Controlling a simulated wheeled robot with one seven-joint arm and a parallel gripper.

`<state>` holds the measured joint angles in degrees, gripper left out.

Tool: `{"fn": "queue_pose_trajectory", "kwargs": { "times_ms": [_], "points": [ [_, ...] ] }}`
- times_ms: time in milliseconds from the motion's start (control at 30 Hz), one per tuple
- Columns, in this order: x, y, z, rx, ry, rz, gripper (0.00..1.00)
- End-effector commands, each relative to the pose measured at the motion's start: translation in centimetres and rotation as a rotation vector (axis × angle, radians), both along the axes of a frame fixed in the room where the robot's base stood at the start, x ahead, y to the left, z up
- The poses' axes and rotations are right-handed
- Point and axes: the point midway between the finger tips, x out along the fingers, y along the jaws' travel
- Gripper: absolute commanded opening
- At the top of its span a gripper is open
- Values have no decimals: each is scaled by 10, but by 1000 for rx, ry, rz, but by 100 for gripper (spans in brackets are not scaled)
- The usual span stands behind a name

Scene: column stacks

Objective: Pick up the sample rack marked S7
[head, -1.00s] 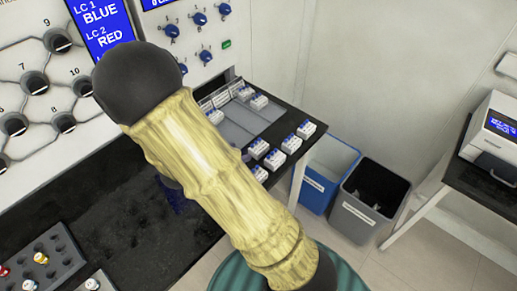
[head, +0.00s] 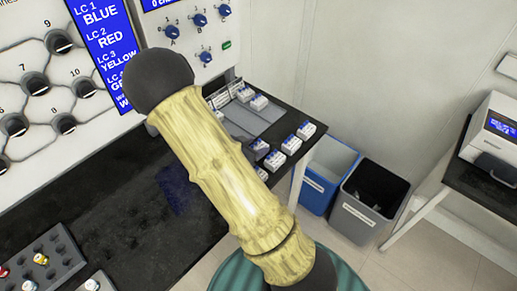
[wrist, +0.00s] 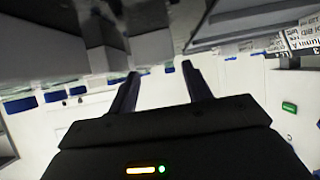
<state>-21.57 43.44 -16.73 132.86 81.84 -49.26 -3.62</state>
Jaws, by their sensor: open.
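Several small white sample racks with blue tops stand on the black bench and on a grey tray (head: 238,131) in the head view. One rack (head: 306,130) is nearest the bench's right edge, with another (head: 291,145) and a third (head: 274,161) in a row to its lower left. More racks (head: 258,102) are at the back of the tray. Their marks are too small to read, so I cannot tell which is S7. My gripper (wrist: 160,82) is open in the wrist view, with nothing visible between its fingers. In the head view my arm hides it and part of the tray.
A panel with blue dials (head: 200,20) and a screen (head: 108,50) rises behind the bench. A dark rack with coloured caps (head: 45,262) is at lower left. A blue bin (head: 325,170) and a grey bin (head: 368,200) stand right of the bench. The bench's middle (head: 130,200) is clear.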

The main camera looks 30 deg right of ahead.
Motion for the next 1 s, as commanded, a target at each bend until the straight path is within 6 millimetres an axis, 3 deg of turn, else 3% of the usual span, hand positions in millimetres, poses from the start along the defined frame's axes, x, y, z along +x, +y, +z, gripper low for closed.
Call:
{"fn": "queue_pose_trajectory", "kwargs": {
  "times_ms": [200, 733, 900, 1000],
  "points": [
    [7, -20, -11, 0, 0, -1, 49],
    [7, -20, -11, 0, 0, 0, 49],
    [7, -20, -11, 0, 0, 0, 16],
    [7, -20, -11, -1, -1, 0, 15]
  ]
}}
